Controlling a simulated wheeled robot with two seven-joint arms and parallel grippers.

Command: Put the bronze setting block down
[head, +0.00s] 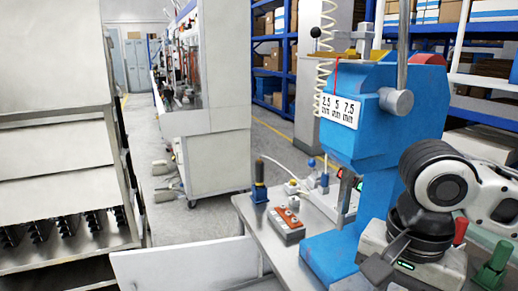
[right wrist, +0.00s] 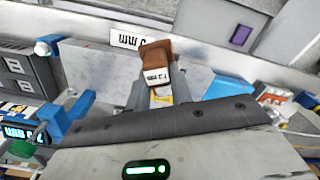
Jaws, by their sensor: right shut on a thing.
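The bronze setting block (right wrist: 156,52) shows in the right wrist view as a brown block with a white label ending in "mm". My right gripper (right wrist: 156,88) is shut on it, with the block sticking out beyond the grey fingers. In the head view my right gripper's body (head: 408,262) is at the lower right, beside the blue press; its fingertips and the block cannot be made out there. Whether the block touches anything beneath it is unclear. My left gripper is not in view.
The blue press (head: 345,140) carries a "2.5 5 7.5 mm" plate (head: 339,110). The wrist view shows a white "mm" plate (right wrist: 130,40) behind the block and a grey case (right wrist: 22,75) at left.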

